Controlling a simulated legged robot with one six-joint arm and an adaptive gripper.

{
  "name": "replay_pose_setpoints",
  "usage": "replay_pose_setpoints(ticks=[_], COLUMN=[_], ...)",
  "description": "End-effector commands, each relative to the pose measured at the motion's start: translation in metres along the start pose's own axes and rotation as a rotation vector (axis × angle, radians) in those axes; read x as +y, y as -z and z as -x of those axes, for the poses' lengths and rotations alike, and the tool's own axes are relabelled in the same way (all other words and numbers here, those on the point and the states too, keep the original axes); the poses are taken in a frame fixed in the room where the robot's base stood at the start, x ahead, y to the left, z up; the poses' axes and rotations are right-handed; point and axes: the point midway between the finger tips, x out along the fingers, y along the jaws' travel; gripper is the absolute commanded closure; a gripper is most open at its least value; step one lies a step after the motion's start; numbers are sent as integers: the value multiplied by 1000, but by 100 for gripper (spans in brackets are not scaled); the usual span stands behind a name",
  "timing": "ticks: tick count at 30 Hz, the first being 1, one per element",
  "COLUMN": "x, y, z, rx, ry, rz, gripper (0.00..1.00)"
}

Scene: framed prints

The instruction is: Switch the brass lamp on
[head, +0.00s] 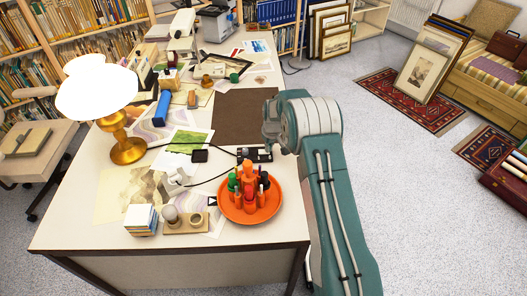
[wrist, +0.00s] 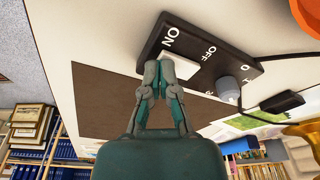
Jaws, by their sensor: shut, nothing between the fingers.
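The brass lamp (head: 128,148) stands upright at the left of the desk, and its white shade (head: 97,86) looks bright, as if lit. A black switch box (head: 258,153) lies near the desk's right edge. In the wrist view the box (wrist: 222,50) shows ON and OFF lettering, a white rocker (wrist: 184,68) beside ON, and a grey knob (wrist: 229,88). My gripper (wrist: 162,70) is shut and empty, its fingertips at the rocker's ON end; they look in contact, but I cannot be sure. In the head view my arm mostly hides the gripper.
An orange tray (head: 232,211) with several bottles stands close to the box. A black cable (head: 208,180) runs across the desk. A brown mat (head: 245,112) lies beyond the box.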

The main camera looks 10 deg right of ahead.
Motion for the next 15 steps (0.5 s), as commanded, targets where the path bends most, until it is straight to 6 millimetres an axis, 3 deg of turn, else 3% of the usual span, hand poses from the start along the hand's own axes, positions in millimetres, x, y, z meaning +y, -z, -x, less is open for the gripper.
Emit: replay_pose_setpoints(ticks=[15], x=[0], y=[4], z=[26], rx=[1], ry=[0], rz=[0], gripper=[100])
